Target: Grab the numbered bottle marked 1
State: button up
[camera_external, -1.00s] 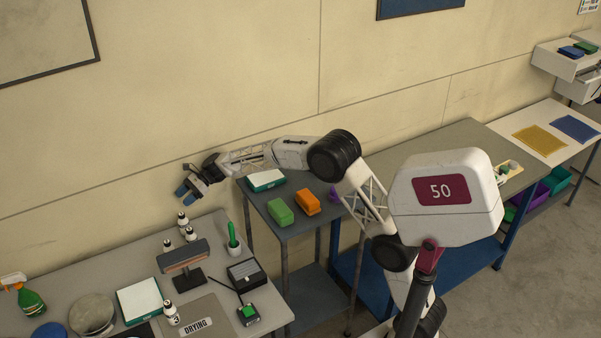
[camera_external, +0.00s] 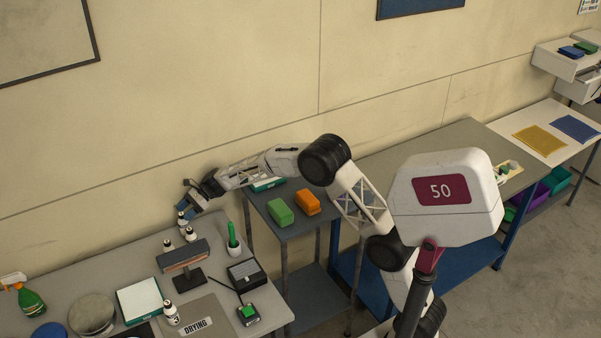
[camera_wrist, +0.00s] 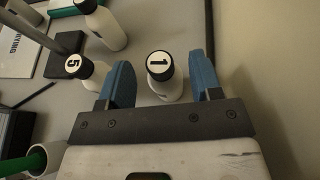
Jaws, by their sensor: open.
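The bottle marked 1 (camera_wrist: 160,66) is white with a black neck and a numbered cap, and stands upright between my fingers in the wrist view. Gaps show on both sides of it. In the external view a bottle (camera_external: 183,219) at the back of the bench, right beside my fingers, appears to be this one; its number is unreadable there. My gripper (camera_wrist: 160,64) is open, one blue finger on each side of the bottle. In the external view my gripper (camera_external: 188,200) is over the back of the bench, near the wall.
A bottle marked 5 (camera_wrist: 78,67) stands just left of my left finger in the wrist view. Another white bottle (camera_wrist: 106,28) stands beyond it. A stand (camera_external: 184,262) and a green-handled brush in a white holder (camera_external: 233,240) are nearby. The wall (camera_wrist: 258,70) is close on the right.

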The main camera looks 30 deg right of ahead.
jog(key=shift+x, duration=1.85)
grip_shut()
